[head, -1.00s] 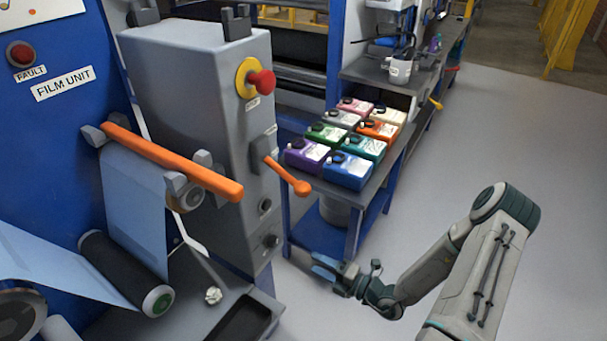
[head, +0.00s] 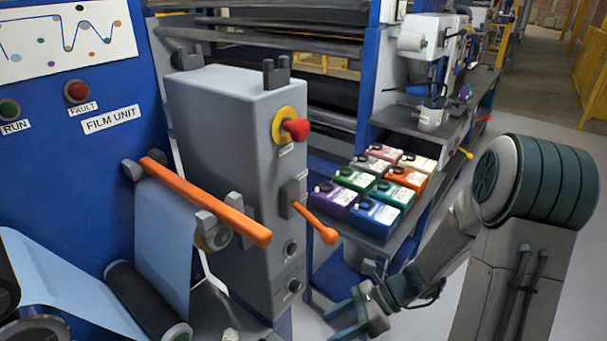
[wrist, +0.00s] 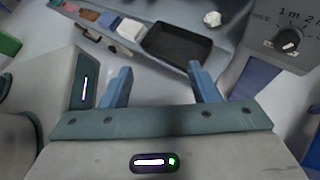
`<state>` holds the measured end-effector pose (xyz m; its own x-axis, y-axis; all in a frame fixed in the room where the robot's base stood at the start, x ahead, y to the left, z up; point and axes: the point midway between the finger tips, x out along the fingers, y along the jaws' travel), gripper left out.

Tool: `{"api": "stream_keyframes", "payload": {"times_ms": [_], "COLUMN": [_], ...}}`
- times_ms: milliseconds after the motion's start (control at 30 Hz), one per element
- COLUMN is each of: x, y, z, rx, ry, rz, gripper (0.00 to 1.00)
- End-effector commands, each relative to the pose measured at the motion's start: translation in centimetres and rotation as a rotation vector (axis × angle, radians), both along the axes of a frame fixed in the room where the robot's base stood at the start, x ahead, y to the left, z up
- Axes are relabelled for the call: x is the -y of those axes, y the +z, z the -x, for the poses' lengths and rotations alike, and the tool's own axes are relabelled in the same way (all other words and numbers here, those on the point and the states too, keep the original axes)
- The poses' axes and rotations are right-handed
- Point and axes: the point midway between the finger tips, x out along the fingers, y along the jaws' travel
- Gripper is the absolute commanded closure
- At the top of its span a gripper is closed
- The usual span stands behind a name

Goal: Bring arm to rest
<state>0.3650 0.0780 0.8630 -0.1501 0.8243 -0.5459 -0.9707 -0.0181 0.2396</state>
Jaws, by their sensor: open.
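My gripper (head: 346,322) is low in the head view, in front of the blue-legged cart and to the right of the grey machine housing. In the wrist view my gripper (wrist: 160,78) shows its two blue fingers spread apart with nothing between them. A black tray (wrist: 178,46) lies beyond the fingertips in that view. My arm reaches in from the right side of the head view and is bent at a large rounded joint.
The grey housing (head: 235,130) has a red knob (head: 297,129) and an orange lever (head: 316,222) sticking out. An orange bar (head: 205,200) crosses the blue film (head: 165,240). Several coloured bottles stand on a shelf (head: 400,235). A crumpled white piece (wrist: 212,18) lies beside the tray.

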Motion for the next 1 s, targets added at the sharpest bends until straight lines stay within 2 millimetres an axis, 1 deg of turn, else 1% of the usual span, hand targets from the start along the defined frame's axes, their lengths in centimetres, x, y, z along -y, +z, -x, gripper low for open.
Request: {"api": "stream_keyframes", "payload": {"times_ms": [33,300,567,700,900,1000], "x": [0.1,1.8,4.0,5.3,6.9,7.4], "y": [0.9,4.7,8.8,11.2,14.2,15.1], "z": [0.6,3.3,5.1,5.9,6.6,6.9], "rx": [0.072,0.420,0.732,0.887,1.055,1.099], "ry": [0.076,0.489,0.885,1.096,1.339,1.413], "rz": [0.048,0.268,0.475,0.585,0.721,0.763], "gripper": [0.45,0.45,0.45,0.45,0.45,0.45]}}
